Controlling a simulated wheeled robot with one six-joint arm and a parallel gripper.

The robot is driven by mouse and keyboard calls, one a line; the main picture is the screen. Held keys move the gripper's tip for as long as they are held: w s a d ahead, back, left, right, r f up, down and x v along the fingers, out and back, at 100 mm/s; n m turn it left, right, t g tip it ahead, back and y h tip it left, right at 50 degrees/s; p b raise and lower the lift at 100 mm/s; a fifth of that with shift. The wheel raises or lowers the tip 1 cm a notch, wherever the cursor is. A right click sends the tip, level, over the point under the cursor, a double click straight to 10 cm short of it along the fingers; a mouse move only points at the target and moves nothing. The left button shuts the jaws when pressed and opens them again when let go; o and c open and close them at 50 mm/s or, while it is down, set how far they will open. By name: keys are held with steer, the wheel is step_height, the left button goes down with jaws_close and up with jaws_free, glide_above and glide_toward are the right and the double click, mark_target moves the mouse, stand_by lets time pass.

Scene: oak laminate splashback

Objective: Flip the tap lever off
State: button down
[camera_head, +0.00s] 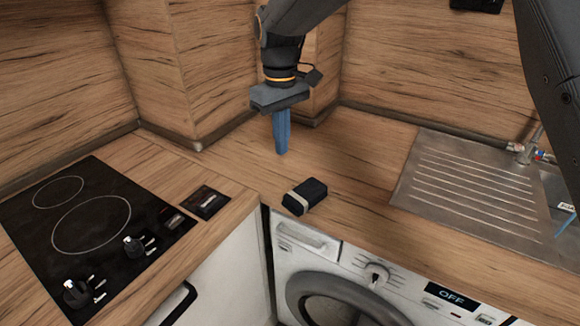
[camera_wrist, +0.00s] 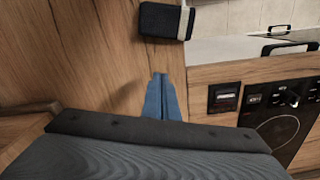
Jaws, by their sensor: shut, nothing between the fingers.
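The metal tap (camera_head: 522,150) stands at the back of the sink, at the right of the head view, partly hidden behind my dark arm link. A small blue and red mark shows on it; I cannot make out the lever's position. My gripper (camera_head: 281,150) points down over the wooden counter corner, left of the drainer and well apart from the tap. Its blue fingers are shut together and empty. In the wrist view the closed fingers (camera_wrist: 161,98) show above the wood, and the tap is not in view.
A dark block with a pale band (camera_head: 305,196) lies on the counter near the gripper, also in the wrist view (camera_wrist: 164,21). The ribbed steel drainer (camera_head: 465,178) is at right, the black hob (camera_head: 90,235) at left. A washing machine (camera_head: 345,285) sits below. Wooden walls stand behind.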

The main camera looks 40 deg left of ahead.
mark_target(305, 190)
step_height(305, 190, down, 9)
steer(key=p, duration=0.2)
steer(key=shift+d+p, duration=0.1)
steer(key=shift+p, duration=0.3)
steer(key=d+p, duration=0.1)
steer(key=d, duration=0.2)
steer(key=shift+s+f+p, duration=0.15)
steer(key=shift+s+p, duration=0.2)
steer(key=shift+s+d+f, duration=0.1)
steer(key=shift+d+f, duration=0.05)
steer(key=shift+d, duration=0.3)
steer(key=shift+s+d+p, duration=0.2)
steer(key=shift+s+d, duration=0.05)
steer(key=shift+d, duration=0.85)
steer(key=shift+s+d+p, duration=0.2)
steer(key=shift+d, duration=0.85)
